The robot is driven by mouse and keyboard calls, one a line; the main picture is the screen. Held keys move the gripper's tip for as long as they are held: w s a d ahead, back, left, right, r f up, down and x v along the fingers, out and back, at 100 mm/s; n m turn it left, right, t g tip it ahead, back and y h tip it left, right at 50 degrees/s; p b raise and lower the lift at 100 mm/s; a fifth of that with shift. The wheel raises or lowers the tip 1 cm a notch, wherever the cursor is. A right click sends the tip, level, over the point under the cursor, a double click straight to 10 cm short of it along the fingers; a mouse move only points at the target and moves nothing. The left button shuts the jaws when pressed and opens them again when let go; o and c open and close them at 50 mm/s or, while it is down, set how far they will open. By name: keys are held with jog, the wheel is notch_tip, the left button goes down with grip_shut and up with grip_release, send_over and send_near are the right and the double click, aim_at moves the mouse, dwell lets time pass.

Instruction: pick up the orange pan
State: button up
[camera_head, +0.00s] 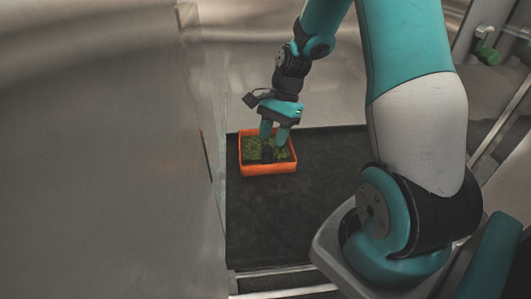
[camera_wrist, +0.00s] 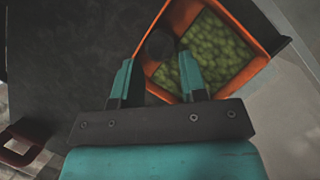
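The orange pan (camera_head: 270,170) is a rectangular open tray holding green, round-looking contents (camera_head: 252,147). It rests on a dark mat near the metal wall. It also shows in the wrist view (camera_wrist: 176,20), tilted in the picture at the upper right. My gripper (camera_head: 274,135) points down over the pan. One finger overlaps the pan and the other the dark mat. Contact cannot be told.
The dark mat (camera_head: 280,215) is clear in front of the pan. A tall metal wall (camera_head: 100,150) stands close on the left. Metal rails and green knobs (camera_head: 488,54) are at the right. A reddish-brown object (camera_wrist: 20,145) lies at lower left in the wrist view.

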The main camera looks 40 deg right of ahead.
aim_at(269, 146)
jog(key=p+x, duration=0.1)
jog(key=x, duration=0.4)
jog(key=shift+r, duration=0.1)
grip_shut()
jog(key=shift+w+r, duration=0.1)
jog(key=shift+r, duration=0.05)
notch_tip(269, 146, up, 20)
dwell(0.3)
